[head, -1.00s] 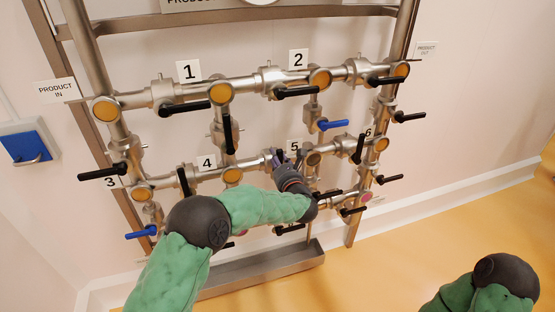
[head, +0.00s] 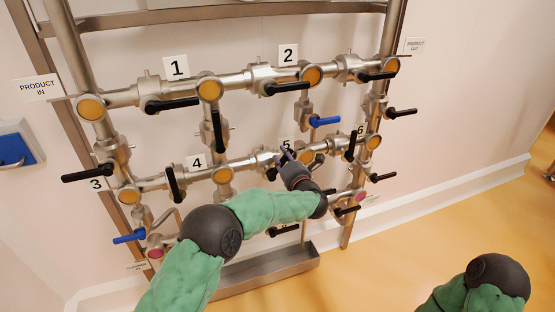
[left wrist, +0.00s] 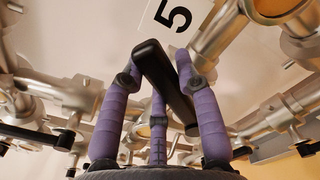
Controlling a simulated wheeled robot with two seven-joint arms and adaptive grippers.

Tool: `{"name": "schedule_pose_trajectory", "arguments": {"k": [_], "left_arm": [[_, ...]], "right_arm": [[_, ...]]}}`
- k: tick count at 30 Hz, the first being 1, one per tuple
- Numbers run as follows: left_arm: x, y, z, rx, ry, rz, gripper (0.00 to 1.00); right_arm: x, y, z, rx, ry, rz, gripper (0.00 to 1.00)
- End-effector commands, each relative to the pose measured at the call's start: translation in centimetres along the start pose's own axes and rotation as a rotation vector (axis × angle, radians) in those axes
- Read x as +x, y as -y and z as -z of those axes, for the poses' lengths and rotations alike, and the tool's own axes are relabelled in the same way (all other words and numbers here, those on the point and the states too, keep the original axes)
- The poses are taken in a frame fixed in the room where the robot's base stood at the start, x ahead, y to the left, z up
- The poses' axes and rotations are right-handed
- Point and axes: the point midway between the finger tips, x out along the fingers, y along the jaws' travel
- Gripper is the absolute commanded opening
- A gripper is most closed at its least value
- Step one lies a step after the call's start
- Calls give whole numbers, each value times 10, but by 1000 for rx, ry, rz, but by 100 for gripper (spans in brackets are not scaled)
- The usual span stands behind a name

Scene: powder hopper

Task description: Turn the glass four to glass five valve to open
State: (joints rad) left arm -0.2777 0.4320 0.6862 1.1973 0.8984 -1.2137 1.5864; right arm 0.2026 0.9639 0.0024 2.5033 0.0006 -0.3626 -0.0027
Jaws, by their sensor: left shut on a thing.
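The pipe rack carries numbered round glasses. Glass four (head: 222,175) is amber, and the valve body (head: 262,159) lies on the pipe right of it, toward label 5. My left gripper (head: 285,154) reaches up to this valve from below. In the left wrist view, its purple fingers (left wrist: 158,68) are shut around a black valve handle (left wrist: 168,88), which slants from upper left to lower right beneath the 5 label (left wrist: 174,16). In the head view the gripper hides most of this handle and part of glass five. My right gripper is out of view.
Other black handles stick out nearby, including one by label 4 (head: 176,184) and one by label 6 (head: 351,147). A blue handle (head: 324,121) sits above label 5. A metal tray (head: 262,268) runs along the rack's bottom. Open floor lies at right.

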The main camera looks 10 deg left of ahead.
Motion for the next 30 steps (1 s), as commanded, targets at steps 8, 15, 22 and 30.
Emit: {"name": "schedule_pose_trajectory", "arguments": {"k": [8, 15, 22, 30], "left_arm": [[-1, 24, 2, 263, 1, 2, 0], [-1, 42, 7, 492, 0, 3, 0], [-1, 56, 16, 704, 1, 3, 0], [-1, 68, 27, 904, 1, 3, 0]], "right_arm": [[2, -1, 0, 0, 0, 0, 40], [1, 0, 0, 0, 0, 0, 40], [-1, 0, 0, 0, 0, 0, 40], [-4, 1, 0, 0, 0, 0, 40]]}}
